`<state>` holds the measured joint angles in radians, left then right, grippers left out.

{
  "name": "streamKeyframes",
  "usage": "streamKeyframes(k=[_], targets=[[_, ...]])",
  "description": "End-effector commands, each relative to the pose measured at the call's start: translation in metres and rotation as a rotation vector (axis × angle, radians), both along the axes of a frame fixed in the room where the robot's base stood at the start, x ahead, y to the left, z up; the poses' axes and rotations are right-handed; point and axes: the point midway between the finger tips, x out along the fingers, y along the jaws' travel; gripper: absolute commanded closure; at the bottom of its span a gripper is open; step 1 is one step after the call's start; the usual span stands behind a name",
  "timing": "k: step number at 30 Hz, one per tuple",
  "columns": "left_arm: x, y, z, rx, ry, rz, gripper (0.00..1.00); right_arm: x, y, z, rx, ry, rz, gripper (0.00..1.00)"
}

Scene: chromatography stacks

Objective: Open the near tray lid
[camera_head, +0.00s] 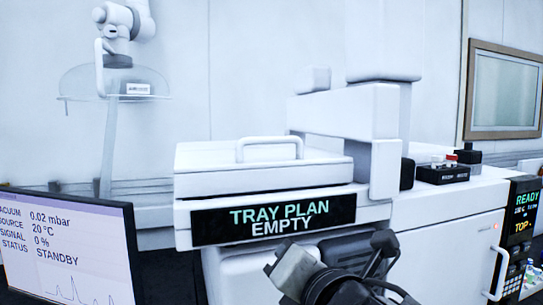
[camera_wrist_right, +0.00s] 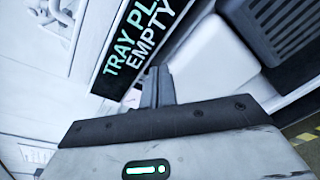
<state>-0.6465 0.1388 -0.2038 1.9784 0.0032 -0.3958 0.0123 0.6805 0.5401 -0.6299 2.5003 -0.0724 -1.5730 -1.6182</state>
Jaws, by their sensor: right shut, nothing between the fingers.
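The near tray lid (camera_head: 255,178) is a flat white cover lying shut on the white tray unit, with a raised bar handle (camera_head: 270,141) on top. Below it a black display (camera_head: 210,228) reads "TRAY PLAN EMPTY"; the display also shows tilted in the right wrist view (camera_wrist_right: 112,80). My right gripper (camera_wrist_right: 158,76) is shut and empty, in front of the unit near the display. In the head view its dark and grey parts show below the display, lower than the lid and apart from the handle. My left gripper is in neither view.
A white stepped arm housing (camera_head: 345,110) stands close behind and right of the lid. A monitor (camera_head: 70,250) is at the lower left. A black vial rack (camera_head: 442,175) and a control panel reading "READY" (camera_head: 524,215) are at the right. The space above the handle looks clear.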

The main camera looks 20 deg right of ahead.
Motion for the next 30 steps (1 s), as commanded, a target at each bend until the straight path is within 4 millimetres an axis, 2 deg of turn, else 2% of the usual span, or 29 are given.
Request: streamKeyframes(k=[1,3,6,9,14,24,30], targets=[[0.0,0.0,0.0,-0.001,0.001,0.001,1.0,0.0,0.0,0.03,-0.152,-0.091,0.009,1.0],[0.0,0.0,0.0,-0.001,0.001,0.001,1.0,-0.002,0.0,0.061,-0.343,-0.183,0.006,1.0],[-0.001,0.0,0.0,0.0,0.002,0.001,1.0,-0.007,-0.001,0.091,-0.546,-0.273,-0.013,1.0],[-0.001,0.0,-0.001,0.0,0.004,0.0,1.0,-0.01,-0.002,0.108,-0.664,-0.322,-0.033,1.0],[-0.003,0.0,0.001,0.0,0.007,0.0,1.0,-0.003,-0.002,0.118,-0.721,-0.339,-0.044,1.0],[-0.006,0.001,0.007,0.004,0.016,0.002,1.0,0.056,0.0,0.13,-0.716,-0.337,-0.043,1.0],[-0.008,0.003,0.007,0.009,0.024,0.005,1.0,0.08,0.001,0.135,-0.715,-0.339,-0.041,1.0]])
